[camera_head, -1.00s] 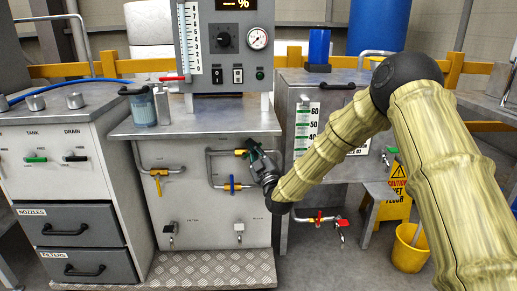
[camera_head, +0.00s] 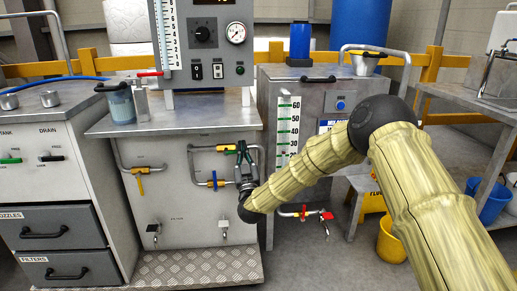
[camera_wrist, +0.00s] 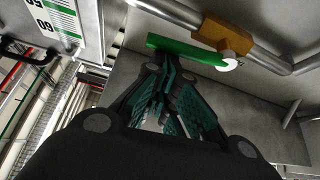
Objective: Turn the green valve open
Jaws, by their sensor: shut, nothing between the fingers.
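The green valve has a brass body (camera_wrist: 228,36) on a grey pipe and a long green lever (camera_wrist: 188,50) with a pale round end in the wrist view. In the head view its brass body (camera_head: 222,148) sits on the upper pipe of the middle cabinet's front, with the lever largely hidden by my gripper. My gripper (camera_head: 243,147) is shut and empty, pointing up beside the valve. In the wrist view my fingertips (camera_wrist: 176,68) lie just below the lever. I cannot tell whether they touch it.
A blue-handled valve (camera_head: 213,182) is just below left, and a yellow-handled valve (camera_head: 139,178) farther left. Below are two small taps. A red-handled valve (camera_head: 303,214) is low to the right. The metal worktop (camera_head: 165,118) overhangs the cabinet front. A yellow bucket (camera_head: 391,243) stands right.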

